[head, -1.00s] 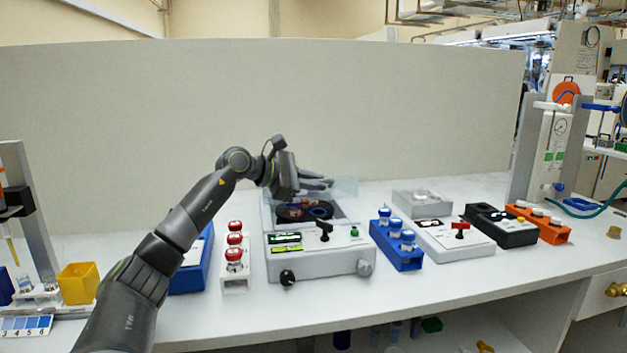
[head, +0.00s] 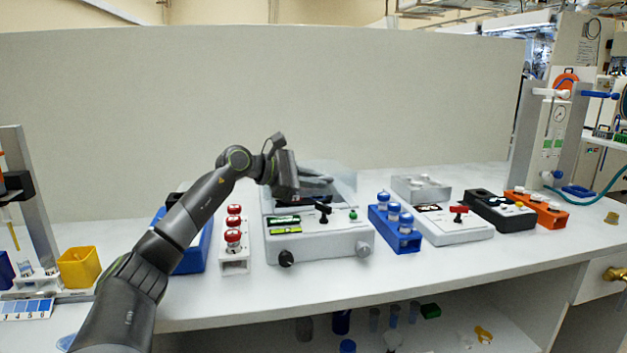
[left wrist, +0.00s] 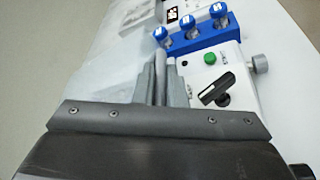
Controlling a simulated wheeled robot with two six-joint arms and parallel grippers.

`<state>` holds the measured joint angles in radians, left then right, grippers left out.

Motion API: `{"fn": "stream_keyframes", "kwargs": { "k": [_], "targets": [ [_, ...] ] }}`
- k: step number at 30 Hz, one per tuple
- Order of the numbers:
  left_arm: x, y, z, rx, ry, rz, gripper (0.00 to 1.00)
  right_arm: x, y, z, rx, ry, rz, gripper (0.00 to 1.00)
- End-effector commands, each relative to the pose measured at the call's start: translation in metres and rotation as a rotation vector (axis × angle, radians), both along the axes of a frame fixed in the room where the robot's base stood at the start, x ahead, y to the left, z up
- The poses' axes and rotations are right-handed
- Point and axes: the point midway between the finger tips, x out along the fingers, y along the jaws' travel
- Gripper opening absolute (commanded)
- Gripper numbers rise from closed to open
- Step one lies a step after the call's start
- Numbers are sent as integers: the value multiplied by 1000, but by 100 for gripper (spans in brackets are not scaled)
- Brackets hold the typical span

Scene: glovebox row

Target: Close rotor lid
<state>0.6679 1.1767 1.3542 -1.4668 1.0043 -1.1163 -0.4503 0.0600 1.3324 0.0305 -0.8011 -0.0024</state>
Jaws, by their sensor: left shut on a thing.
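The rotor machine (head: 318,246) is a light grey box with a black lever, a green button and knobs on its front. Its clear lid (head: 338,174) is tilted over the back of the rotor well and is faint against the wall. My left gripper (head: 318,187) is over the well, shut on the lid's edge. The left wrist view shows its fingers (left wrist: 165,78) closed together, with the translucent lid (left wrist: 105,68) at their left. The dark rotor is mostly hidden behind the gripper and lid. My right gripper is not in view.
A white rack of red-capped vials (head: 234,240) stands left of the machine. A blue rack of blue-capped vials (head: 394,228) stands on its right, near a white device with a red lever (head: 455,222). The bench front is clear.

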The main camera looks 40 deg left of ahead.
Motion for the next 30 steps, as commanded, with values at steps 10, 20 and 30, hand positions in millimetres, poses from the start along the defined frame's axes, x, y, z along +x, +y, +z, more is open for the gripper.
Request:
{"fn": "stream_keyframes", "kwargs": {
  "k": [10, 20, 30],
  "targets": [
    [0, 0, 0, 2, 2, 0, 33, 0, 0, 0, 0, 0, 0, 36],
    [-9, 6, 2, 5, 1, 3, 33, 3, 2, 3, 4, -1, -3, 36],
    [-50, 26, 16, 8, 4, 4, 33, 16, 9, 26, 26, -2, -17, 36]
  ]
}}
